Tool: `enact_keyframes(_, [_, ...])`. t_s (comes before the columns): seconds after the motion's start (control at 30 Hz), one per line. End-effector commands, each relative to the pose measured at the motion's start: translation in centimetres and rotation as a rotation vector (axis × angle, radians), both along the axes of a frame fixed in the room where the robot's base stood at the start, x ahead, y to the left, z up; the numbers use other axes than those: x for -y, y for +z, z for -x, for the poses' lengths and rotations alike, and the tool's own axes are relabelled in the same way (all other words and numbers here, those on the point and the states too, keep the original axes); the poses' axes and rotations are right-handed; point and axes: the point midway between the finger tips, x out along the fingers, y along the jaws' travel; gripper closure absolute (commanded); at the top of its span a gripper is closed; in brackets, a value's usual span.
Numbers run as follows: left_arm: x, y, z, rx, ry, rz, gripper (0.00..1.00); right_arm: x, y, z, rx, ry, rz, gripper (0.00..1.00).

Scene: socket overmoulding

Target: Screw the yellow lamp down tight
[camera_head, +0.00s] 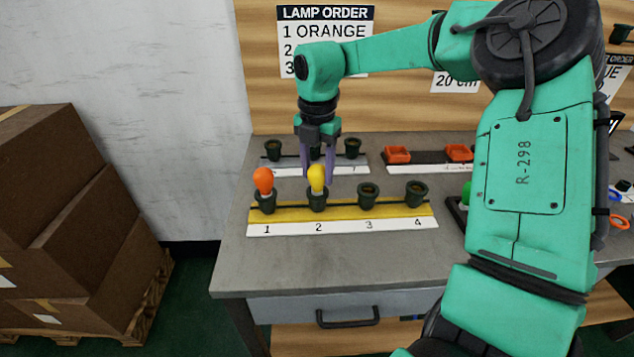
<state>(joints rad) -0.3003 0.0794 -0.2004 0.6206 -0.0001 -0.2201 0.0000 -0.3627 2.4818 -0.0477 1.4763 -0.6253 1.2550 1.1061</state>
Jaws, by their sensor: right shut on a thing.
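The yellow lamp (317,176) stands upright in the dark socket marked 2 (317,201) on the yellow rail. My right gripper (318,180) points down over it, with its purple fingers on the bulb, shut on the lamp. How deep the lamp's base sits in the socket cannot be told. My left gripper is not in view.
An orange lamp (263,181) stands in socket 1, left of the gripper. Sockets 3 (368,196) and 4 (416,194) are empty. A back rail with dark sockets (272,150) and orange trays (397,154) stand behind. The front of the grey table (340,265) is clear.

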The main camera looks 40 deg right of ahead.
Motion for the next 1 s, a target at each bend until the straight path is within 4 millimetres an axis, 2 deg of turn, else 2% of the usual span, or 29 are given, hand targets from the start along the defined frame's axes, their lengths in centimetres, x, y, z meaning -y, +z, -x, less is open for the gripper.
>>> enact_keyframes(0.2, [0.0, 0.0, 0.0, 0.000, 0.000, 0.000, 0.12, 0.0, 0.0, 0.0, 0.000, -0.009, -0.001, 0.89])
enact_keyframes(0.27, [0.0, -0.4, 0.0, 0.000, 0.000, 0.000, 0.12, 0.0, -0.1, 0.0, 0.000, -0.075, 0.000, 0.89])
enact_keyframes(0.43, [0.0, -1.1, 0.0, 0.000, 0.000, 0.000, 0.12, 0.0, -0.1, 0.0, 0.002, -0.378, 0.001, 0.89])
enact_keyframes(0.63, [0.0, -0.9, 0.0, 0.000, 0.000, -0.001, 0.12, 0.0, 0.0, 0.0, 0.000, -0.401, -0.001, 0.89])
enact_keyframes(0.67, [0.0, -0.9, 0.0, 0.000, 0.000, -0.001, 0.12, 0.0, 0.0, 0.0, 0.000, -0.400, -0.001, 0.39])
enact_keyframes(0.73, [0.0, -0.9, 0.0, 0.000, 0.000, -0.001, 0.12, 0.0, 0.0, 0.0, 0.000, -0.399, -0.001, 0.12])
enact_keyframes(1.0, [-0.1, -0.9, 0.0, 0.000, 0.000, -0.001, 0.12, 0.0, 0.0, 0.0, 0.000, -0.398, -0.001, 0.12])
